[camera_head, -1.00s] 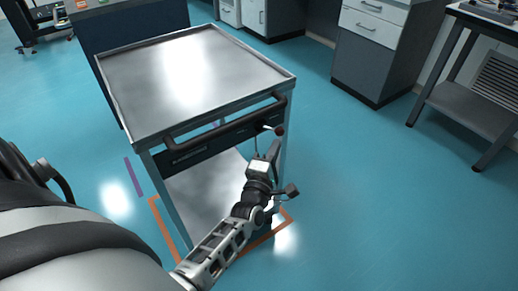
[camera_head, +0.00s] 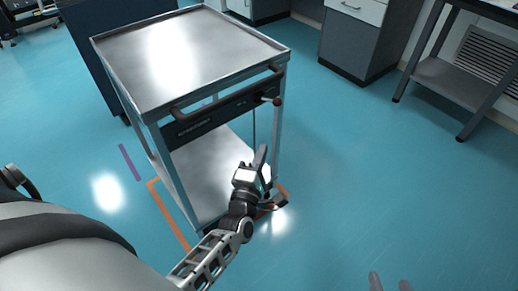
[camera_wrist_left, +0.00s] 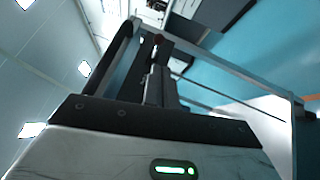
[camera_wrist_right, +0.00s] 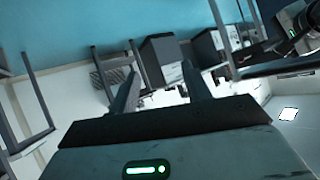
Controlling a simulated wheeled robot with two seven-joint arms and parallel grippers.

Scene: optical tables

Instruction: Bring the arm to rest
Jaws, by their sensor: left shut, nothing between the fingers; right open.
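My left gripper (camera_head: 262,156) is shut and empty in the head view. It is in front of the cart's open lower part, below the black handle (camera_head: 228,94), and appears apart from it. Its closed fingers (camera_wrist_left: 158,76) also show in the left wrist view, with the cart's frame behind them. My right gripper (camera_head: 390,283) shows only its fingertips at the bottom edge of the head view. In the right wrist view its fingers (camera_wrist_right: 160,88) are spread, with nothing between them.
A metal cart (camera_head: 190,55) stands ahead, with a red-knobbed lever (camera_head: 277,101) by its handle. Orange tape (camera_head: 168,215) marks the floor around it. A grey drawer cabinet (camera_head: 350,45) and a dark table (camera_head: 455,80) stand at right. The blue floor (camera_head: 350,170) between is clear.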

